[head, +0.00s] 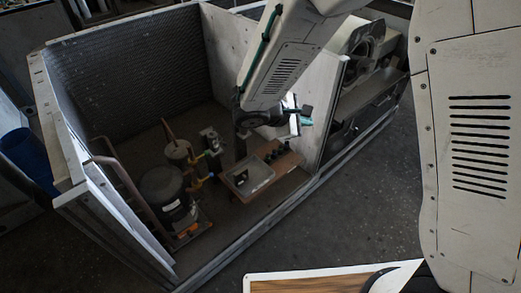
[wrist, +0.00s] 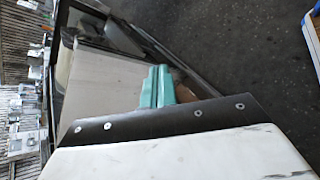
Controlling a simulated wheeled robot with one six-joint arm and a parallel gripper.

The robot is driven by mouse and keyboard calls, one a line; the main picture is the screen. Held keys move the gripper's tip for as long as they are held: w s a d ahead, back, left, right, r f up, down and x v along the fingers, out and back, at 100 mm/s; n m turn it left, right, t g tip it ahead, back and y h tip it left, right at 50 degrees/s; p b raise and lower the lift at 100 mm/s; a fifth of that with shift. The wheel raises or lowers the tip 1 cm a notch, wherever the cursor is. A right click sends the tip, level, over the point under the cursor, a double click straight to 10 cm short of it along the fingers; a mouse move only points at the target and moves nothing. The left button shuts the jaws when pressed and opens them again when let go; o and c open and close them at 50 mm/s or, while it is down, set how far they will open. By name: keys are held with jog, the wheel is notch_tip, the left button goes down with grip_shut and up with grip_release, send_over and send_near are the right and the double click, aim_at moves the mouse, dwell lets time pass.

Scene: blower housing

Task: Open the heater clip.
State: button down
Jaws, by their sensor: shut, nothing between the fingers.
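My gripper (head: 304,117) is in the upper middle of the head view, in front of the pale partition panel (head: 318,88). Its teal fingers also show in the wrist view (wrist: 157,87), close together with nothing between them. I cannot make out the heater clip in either view. My gripper appears apart from the housing.
An open metal cabinet frame (head: 62,150) holds a black compressor (head: 165,190), pipes and a brown board with a grey tray (head: 248,176). A blue bin (head: 28,155) stands at left. A wooden-topped surface (head: 315,284) is at the bottom. Dark floor right of the cabinet is clear.

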jog(key=s+d+r+m+g+y, duration=0.3)
jog(key=s+d+r+m+g, duration=0.2)
jog(key=s+d+r+m, duration=0.6)
jog(key=s+r+m+y, duration=0.2)
jog(key=s+r+y, duration=0.1)
jog(key=s, duration=0.5)
jog(key=s+r+m+t+y, duration=0.1)
jog(key=s+r+m+y, duration=0.1)
jog(key=s, duration=0.7)
jog(key=shift+d+r+m+y, duration=0.3)
jog(key=shift+r+y, duration=0.4)
jog(key=shift+y, duration=0.2)
jog(key=shift+a, duration=0.1)
